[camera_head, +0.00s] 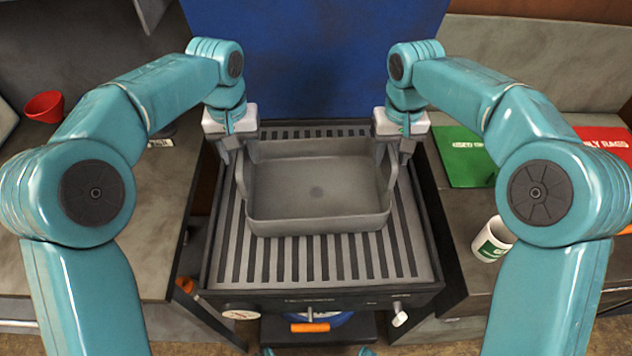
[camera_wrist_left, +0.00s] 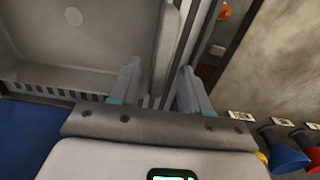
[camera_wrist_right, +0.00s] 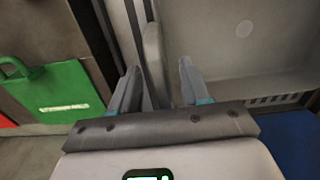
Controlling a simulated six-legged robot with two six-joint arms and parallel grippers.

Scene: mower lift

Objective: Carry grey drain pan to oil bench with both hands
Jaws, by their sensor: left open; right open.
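The grey drain pan (camera_head: 316,190) sits level and empty on a slatted metal grate (camera_head: 330,258). It has a raised handle on its left and right sides. My left gripper (camera_head: 235,150) is open at the left handle; in the left wrist view that handle (camera_wrist_left: 172,40) lies between the spread fingers (camera_wrist_left: 159,68). My right gripper (camera_head: 400,152) is open at the right handle; in the right wrist view that handle (camera_wrist_right: 152,48) lies between the spread fingers (camera_wrist_right: 158,66). I cannot tell whether the fingers touch the handles. No surface is clearly identifiable as the oil bench.
A grey worktop (camera_head: 150,230) on the left holds a red funnel-like cup (camera_head: 44,106). A blue panel (camera_head: 315,60) stands behind the grate.

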